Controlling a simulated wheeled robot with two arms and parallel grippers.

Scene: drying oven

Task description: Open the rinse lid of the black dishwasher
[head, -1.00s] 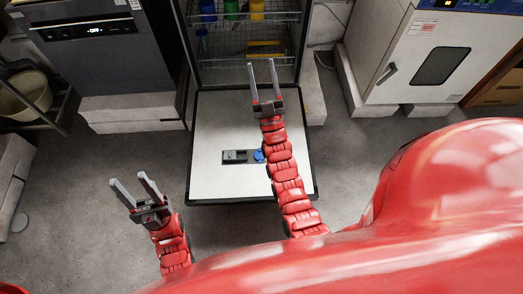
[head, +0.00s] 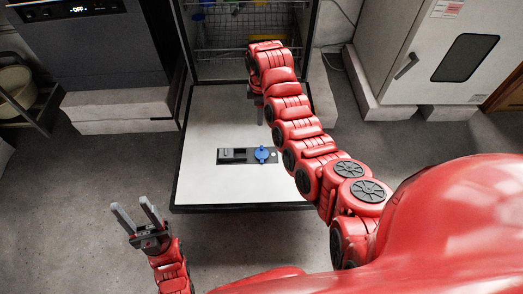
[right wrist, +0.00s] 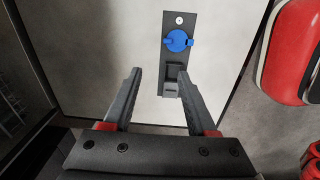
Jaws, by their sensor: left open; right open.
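The black dishwasher's door (head: 200,180) lies open and flat, with a pale inner face and dark edges. A dark dispenser strip (head: 236,156) is set in it, and the blue rinse lid (head: 262,154) sits in this strip, seated. In the right wrist view the blue lid (right wrist: 177,40) lies beyond and between my right gripper's fingers (right wrist: 158,75), which are apart and empty. In the head view my right gripper (head: 259,110) points down over the door, farther back than the lid, partly hidden by its arm. My left gripper (head: 135,210) is open and empty, left of the door.
Wire racks (head: 240,35) with colored items stand inside the dishwasher behind my right arm. A dark appliance (head: 100,55) stands at left and a white oven (head: 430,60) at right, on pale blocks. Grey floor is clear around the door.

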